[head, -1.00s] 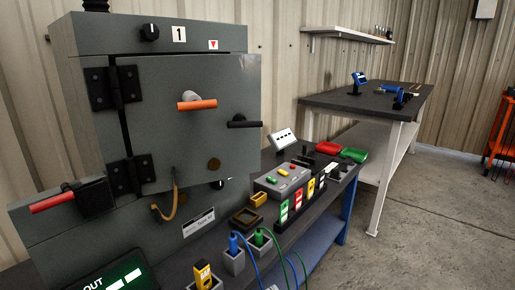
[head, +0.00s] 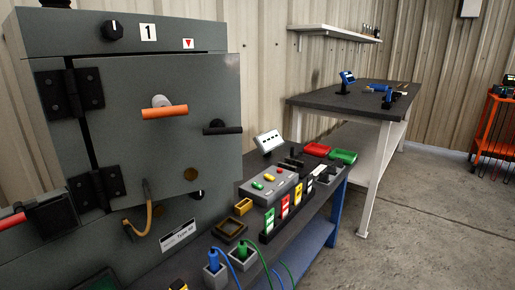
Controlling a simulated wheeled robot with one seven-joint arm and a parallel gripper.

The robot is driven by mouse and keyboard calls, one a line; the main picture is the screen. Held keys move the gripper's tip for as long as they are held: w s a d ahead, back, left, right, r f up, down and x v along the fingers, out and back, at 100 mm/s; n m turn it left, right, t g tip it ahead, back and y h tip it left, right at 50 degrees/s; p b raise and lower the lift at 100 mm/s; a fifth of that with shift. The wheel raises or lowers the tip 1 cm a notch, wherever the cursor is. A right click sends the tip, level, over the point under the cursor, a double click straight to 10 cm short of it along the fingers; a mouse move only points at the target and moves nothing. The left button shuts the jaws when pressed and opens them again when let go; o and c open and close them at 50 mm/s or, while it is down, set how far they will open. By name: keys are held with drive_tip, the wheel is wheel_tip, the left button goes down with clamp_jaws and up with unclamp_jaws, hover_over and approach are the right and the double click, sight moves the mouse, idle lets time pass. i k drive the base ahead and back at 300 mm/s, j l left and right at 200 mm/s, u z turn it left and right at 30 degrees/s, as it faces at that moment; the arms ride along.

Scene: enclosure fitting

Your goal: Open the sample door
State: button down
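The sample door is most likely the large grey door (head: 130,115) on the front of the grey enclosure (head: 75,30) at the left of the head view. It hangs on two black hinges (head: 80,92) along its left side. An orange bar handle (head: 164,112) sits near its middle and a black handle (head: 222,128) near its right edge. I cannot tell whether the door is fully shut or slightly ajar. My gripper is not in view.
A dark bench (head: 325,187) holds a grey button box (head: 270,184), coloured tags (head: 284,205), plugs with cables (head: 242,252) and red and green trays (head: 343,156). A second bench (head: 330,101) stands behind. A red-handled lever (head: 12,220) is at the left edge. Concrete floor (head: 430,220) is open at right.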

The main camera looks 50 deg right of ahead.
sight(173, 153)
drive_tip(key=i+l+z, duration=0.15)
drive_tip(key=l+z, duration=0.3)
drive_tip(key=i+l+z, duration=0.2)
drive_tip(key=l+z, duration=0.15)
drive_tip(key=z, duration=0.15)
